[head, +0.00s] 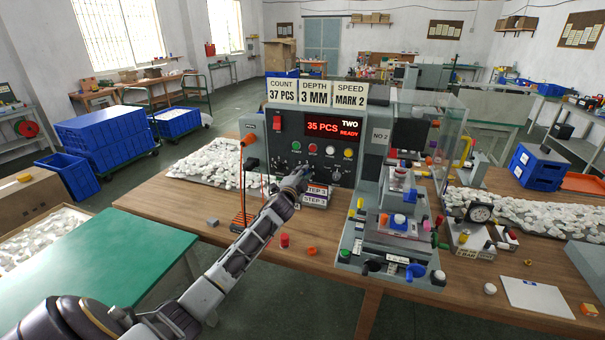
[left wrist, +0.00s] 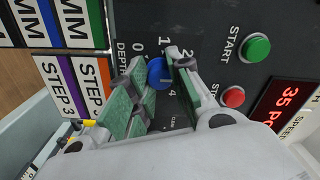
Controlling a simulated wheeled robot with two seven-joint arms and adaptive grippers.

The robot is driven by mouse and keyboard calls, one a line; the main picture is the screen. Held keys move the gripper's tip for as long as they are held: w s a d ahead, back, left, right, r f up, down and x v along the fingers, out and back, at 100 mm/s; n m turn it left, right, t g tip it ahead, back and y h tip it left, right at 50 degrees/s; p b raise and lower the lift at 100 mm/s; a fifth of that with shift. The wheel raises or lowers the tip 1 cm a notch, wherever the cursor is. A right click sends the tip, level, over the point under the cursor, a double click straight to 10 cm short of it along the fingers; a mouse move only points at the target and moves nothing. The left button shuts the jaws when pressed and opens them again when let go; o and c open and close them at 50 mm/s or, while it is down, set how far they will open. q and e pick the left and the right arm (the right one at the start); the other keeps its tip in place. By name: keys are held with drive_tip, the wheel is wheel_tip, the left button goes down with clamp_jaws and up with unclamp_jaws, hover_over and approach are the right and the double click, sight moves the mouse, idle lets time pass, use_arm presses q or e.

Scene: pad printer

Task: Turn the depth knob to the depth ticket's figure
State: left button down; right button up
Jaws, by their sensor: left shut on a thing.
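The depth ticket (head: 314,94) stands on top of the machine's control box and reads 3 MM. My left gripper (head: 300,178) reaches the lower part of the panel in the head view and covers the depth knob there. In the left wrist view the blue depth knob (left wrist: 157,72) sits beside the DEPTH label, with figures 0, 1, 2 and 4 showing around it. My left gripper (left wrist: 158,66) is shut on this knob, one finger on each side. The fingers hide part of the dial, and I cannot tell which figure the knob points at.
A count ticket (head: 282,92) reads 37 PCS and a speed ticket (head: 349,95) reads MARK 2. The red display (head: 327,129) shows 35 PCS READY. A green start button (left wrist: 257,48) and a red stop button (left wrist: 232,97) lie near the knob. STEP cards (head: 316,195) stand below.

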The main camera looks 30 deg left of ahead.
use_arm(q)
drive_tip(key=shift+m, duration=1)
drive_tip(key=c, duration=1.3)
unclamp_jaws()
drive_tip(key=shift+o, duration=0.2)
drive_tip(key=shift+s, duration=0.1)
drive_tip(key=v, duration=1.1)
drive_tip(key=shift+s+d, duration=0.2)
drive_tip(key=shift+s, duration=0.15)
